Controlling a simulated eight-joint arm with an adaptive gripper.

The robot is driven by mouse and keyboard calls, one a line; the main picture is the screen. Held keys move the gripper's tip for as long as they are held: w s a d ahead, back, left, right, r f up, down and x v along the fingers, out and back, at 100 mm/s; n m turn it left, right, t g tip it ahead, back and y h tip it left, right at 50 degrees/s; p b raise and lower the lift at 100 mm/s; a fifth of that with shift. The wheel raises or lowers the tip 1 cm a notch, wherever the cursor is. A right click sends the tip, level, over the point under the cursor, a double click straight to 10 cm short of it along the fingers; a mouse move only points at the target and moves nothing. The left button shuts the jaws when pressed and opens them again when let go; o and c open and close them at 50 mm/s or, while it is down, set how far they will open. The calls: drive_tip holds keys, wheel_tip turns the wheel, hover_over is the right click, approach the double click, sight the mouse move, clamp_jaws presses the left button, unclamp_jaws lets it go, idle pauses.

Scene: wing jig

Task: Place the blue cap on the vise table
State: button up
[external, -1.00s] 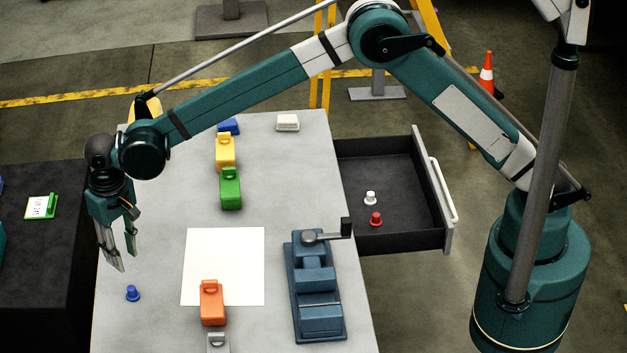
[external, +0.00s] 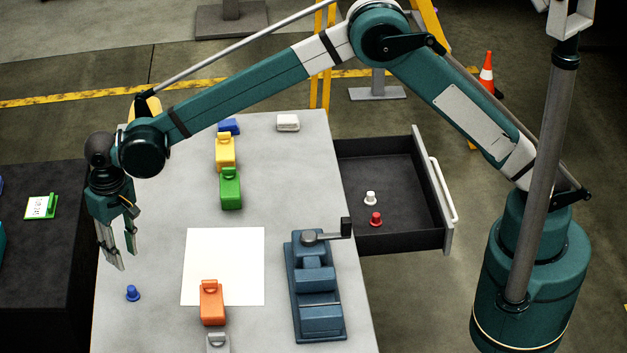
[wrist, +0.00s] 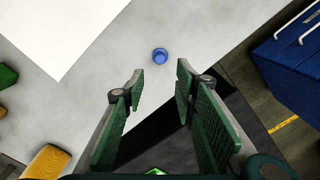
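The small blue cap (external: 132,293) stands on the light grey table near its left edge. It also shows in the wrist view (wrist: 160,55), ahead of and between my fingertips. My gripper (external: 117,262) is open and empty, pointing down above the table's left edge, close to the cap but apart from it. In the wrist view my gripper (wrist: 160,75) has its two green-padded fingers spread. The blue-grey vise (external: 318,285) with a crank handle stands on the right part of the table.
A white sheet (external: 222,265) lies mid-table. Orange (external: 212,303), green (external: 231,189) and yellow (external: 225,152) blocks stand around it. An open drawer (external: 395,165) on the right holds a white cap (external: 370,198) and a red cap (external: 376,219). A dark table (external: 40,260) stands left.

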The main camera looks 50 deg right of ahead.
drive_tip(key=shift+d, duration=0.1)
drive_tip(key=d+r+t, duration=0.1)
drive_tip(key=d+r, duration=0.6)
drive_tip(key=d, duration=0.3)
drive_tip(key=d+r+y, duration=0.1)
drive_tip(key=d+r, duration=0.5)
drive_tip(key=d, duration=0.4)
drive_tip(key=d+r+t, duration=0.1)
drive_tip(key=d+r, duration=0.6)
drive_tip(key=d, duration=0.3)
drive_tip(key=s+d+r+t, duration=0.1)
drive_tip(key=s+d+r, duration=0.3)
drive_tip(key=d, duration=0.6)
drive_tip(key=s+d+r+t, duration=0.1)
drive_tip(key=s+d+r, duration=0.1)
drive_tip(key=s+d, duration=0.6)
drive_tip(key=s+d+f+t, duration=0.1)
drive_tip(key=s+d+f, duration=0.2)
drive_tip(key=s+d, duration=0.7)
drive_tip(key=s+d+f+t+h, duration=0.1)
drive_tip(key=s+d+f+t, duration=0.1)
drive_tip(key=s+d, duration=0.9)
drive_tip(key=shift+d+f, duration=0.4)
drive_tip(key=shift+f, duration=0.5)
drive_tip(key=shift+s, duration=0.1)
